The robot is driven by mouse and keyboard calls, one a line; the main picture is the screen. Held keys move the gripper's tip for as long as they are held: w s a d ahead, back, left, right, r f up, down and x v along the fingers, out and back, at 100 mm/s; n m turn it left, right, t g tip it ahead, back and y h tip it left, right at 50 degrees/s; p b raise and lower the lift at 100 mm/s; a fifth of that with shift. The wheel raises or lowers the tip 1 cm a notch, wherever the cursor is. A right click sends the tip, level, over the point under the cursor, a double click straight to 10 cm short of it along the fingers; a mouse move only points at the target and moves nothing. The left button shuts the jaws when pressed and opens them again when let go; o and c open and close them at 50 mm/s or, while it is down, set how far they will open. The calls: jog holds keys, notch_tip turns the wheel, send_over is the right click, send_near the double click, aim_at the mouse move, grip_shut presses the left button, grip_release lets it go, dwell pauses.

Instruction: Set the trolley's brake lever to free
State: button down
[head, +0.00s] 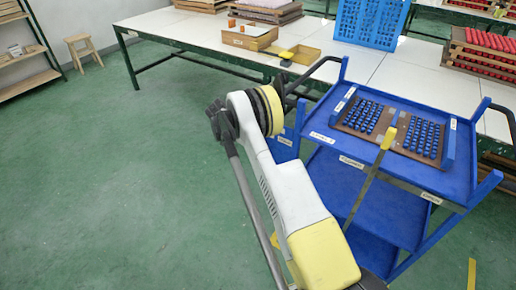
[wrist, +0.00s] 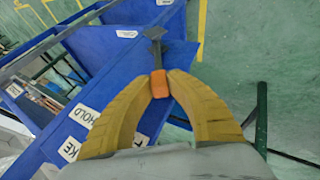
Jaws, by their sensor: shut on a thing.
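The blue trolley (head: 335,150) stands beside the white table in the head view. In the wrist view, its blue side panel (wrist: 90,85) carries white labels; one reads "HOLD" (wrist: 84,116) and another ends in "KE" (wrist: 69,149). The brake lever (wrist: 155,42) is a dark grey bar with an orange grip (wrist: 158,84). My gripper (wrist: 160,78) has its two yellow fingertips shut on the orange grip, one on each side. In the head view my arm hides the gripper and the lever. No label reading "free" can be made out.
A brown tray with blue pieces (head: 349,127) lies on the trolley's top. The white table (head: 190,30) holds boxes and a blue rack (head: 370,22).

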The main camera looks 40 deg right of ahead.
jog(key=shift+f, duration=0.1)
jog(key=c, duration=1.3)
grip_release()
jog(key=v, duration=1.2)
